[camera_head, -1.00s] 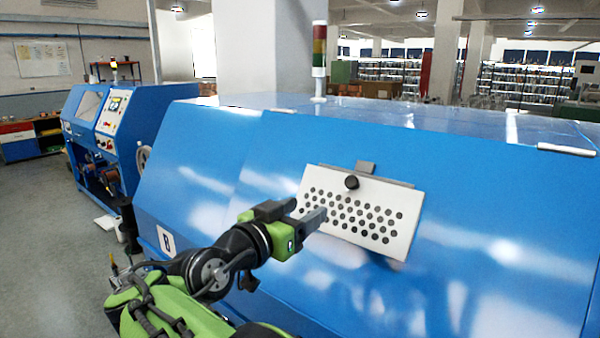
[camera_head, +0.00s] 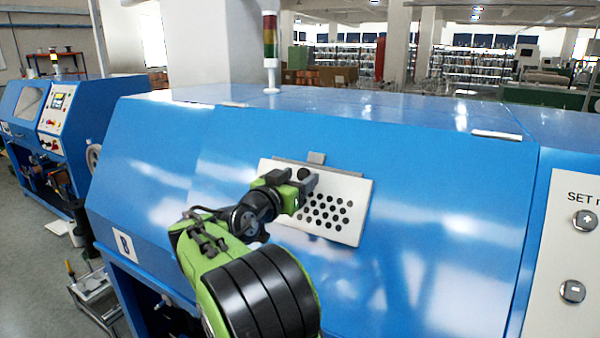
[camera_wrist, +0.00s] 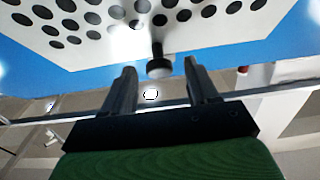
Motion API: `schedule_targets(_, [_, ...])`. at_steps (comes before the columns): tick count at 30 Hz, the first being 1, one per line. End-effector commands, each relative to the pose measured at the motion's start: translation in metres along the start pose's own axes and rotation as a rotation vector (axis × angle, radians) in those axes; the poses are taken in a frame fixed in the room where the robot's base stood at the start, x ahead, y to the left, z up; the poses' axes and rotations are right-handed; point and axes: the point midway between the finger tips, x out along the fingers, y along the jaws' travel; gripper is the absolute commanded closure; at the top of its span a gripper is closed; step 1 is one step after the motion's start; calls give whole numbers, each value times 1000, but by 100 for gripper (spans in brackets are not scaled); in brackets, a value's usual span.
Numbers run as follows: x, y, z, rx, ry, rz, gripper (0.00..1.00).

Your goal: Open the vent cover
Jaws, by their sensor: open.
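The vent cover (camera_head: 350,205) is a white plate with rows of dark round holes, set on the sloped blue machine face. In the wrist view the vent cover (camera_wrist: 110,48) fills the top of the picture. Its short dark knob (camera_wrist: 158,66) sticks out near the plate's edge. My gripper (camera_head: 298,182) is in front of the upper part of the plate, covering some of it. In the wrist view my open gripper (camera_wrist: 160,76) has one finger on each side of the knob's line, with gaps on both sides. Contact with the knob is not visible.
The blue machine (camera_head: 450,190) stretches across the scene, with a signal light (camera_head: 270,50) on top. A grey bracket (camera_head: 316,158) sits at the cover's top edge. A control panel (camera_head: 572,250) is at the right. Another blue machine (camera_head: 45,120) stands at the left.

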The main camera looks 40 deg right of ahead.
Motion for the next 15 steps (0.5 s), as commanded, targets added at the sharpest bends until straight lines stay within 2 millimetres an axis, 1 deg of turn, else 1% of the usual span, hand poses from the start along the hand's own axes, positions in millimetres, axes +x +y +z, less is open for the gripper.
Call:
schedule_targets(1, [7,1,-2,0,0,3,41])
schedule_targets(3, [12,0,-1,0,0,1,41])
schedule_targets(11, [14,0,0,0,0,-1,41])
schedule_targets(14, [14,0,0,0,0,-1,55])
schedule_targets(15, [14,0,0,0,0,-1,61])
